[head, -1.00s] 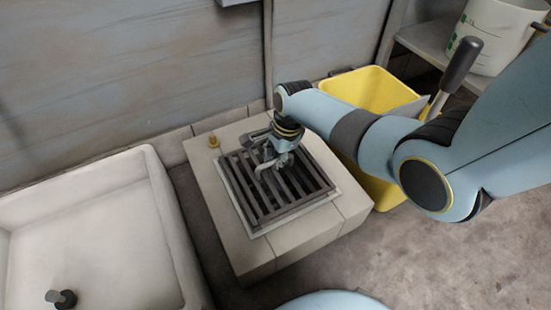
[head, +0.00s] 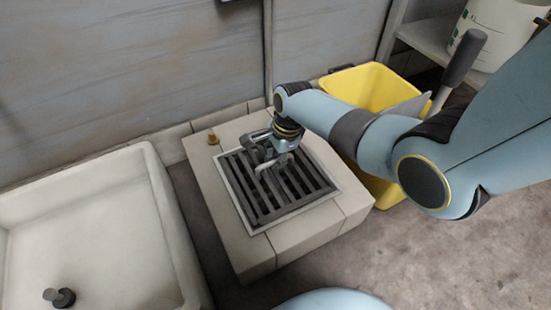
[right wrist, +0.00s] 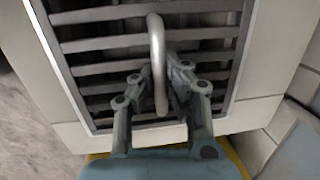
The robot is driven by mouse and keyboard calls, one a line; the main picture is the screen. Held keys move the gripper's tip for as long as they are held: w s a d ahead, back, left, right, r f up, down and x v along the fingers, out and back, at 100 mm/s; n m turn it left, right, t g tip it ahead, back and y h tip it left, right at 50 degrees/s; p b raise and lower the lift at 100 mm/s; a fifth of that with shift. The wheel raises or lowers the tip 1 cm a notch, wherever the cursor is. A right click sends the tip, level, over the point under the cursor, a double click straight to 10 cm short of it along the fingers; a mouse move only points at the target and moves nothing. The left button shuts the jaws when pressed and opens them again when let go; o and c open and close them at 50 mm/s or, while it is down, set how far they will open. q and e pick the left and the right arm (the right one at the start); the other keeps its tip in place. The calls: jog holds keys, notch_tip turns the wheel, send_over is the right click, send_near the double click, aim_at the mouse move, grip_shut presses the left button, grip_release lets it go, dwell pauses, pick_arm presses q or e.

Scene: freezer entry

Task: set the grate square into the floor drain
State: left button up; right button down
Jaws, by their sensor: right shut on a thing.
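The dark slatted grate (head: 283,192) lies over the floor drain, inside its pale square rim (head: 298,213). Its edges look about parallel to the rim; I cannot tell whether it is fully down all around. My right gripper (head: 268,166) is above the grate's far part, shut on the grate's looped handle. In the right wrist view the two fingers (right wrist: 161,82) close at the curved metal handle (right wrist: 157,45), with the grate bars (right wrist: 100,68) behind. There the drain rim (right wrist: 58,60) shows along the left side. My left gripper is not in view.
The drain sits in a raised tiled block (head: 217,185) with a small brass piece (head: 212,139) at its far left corner. A white basin (head: 95,235) stands left, a yellow bin (head: 368,88) behind right. Wall panels (head: 130,65) close off the back. Floor at right is clear.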

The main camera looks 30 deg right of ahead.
jog(key=shift+w+f, duration=0.1)
jog(key=shift+f, duration=0.2)
jog(key=c, duration=1.4)
grip_release()
jog(key=shift+c, duration=0.2)
jog(key=shift+o, duration=0.3)
